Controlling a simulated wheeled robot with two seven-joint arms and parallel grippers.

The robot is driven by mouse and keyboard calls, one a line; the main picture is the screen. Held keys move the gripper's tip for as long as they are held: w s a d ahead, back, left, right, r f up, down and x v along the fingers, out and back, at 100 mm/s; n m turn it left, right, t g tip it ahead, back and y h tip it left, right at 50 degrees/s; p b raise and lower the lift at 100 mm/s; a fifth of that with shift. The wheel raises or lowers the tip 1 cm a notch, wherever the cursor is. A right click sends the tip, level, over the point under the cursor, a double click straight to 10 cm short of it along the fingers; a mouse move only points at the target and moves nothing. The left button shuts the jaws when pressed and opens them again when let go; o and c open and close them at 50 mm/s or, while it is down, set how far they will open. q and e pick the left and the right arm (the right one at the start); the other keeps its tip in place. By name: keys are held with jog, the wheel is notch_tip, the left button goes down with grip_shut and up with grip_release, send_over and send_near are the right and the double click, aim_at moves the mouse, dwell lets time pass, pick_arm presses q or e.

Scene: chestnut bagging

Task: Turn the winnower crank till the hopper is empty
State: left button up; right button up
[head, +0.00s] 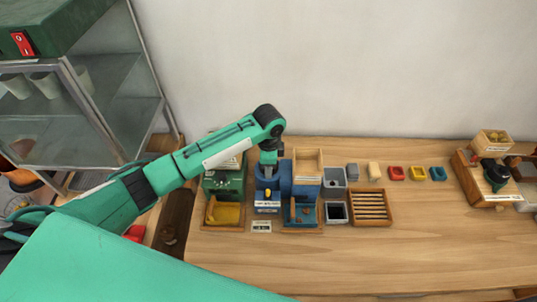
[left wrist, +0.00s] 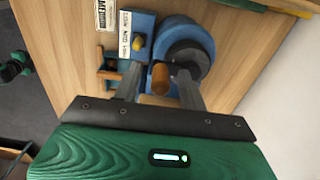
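The blue winnower (head: 302,186) stands on the wooden table, with its round drum (left wrist: 190,42) showing in the left wrist view. A pale wooden box, seemingly the hopper (head: 308,163), sits on top; I cannot tell what is in it. The crank's wooden handle (left wrist: 160,77) stands between the two fingers of my left gripper (left wrist: 159,86). The fingers are apart, with a gap visible on each side of the handle. In the head view my left gripper (head: 268,158) reaches down over the blue machine and hides part of it. My right gripper does not show.
A green machine with a yellow tray (head: 224,214) stands close on the left. Grey bins (head: 335,178) and a slatted wooden tray (head: 371,207) stand on the right. Small red, yellow and blue dishes (head: 417,173) lie farther right. The table's front right is clear.

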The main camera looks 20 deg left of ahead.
pick_arm(q)
jog(key=shift+r, duration=0.1)
jog(key=shift+r, duration=3.7)
grip_shut()
